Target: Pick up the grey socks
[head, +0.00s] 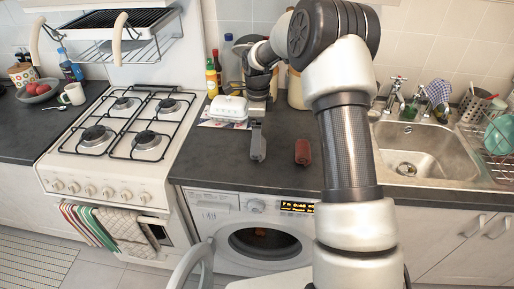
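A reddish-brown bundle (302,152) lies to the right of the socks. A white butter dish (229,108) and bottles stand at the left and back. The gas hob (125,122) is left, the sink (415,150) right. The washer door (192,268) stands open below.

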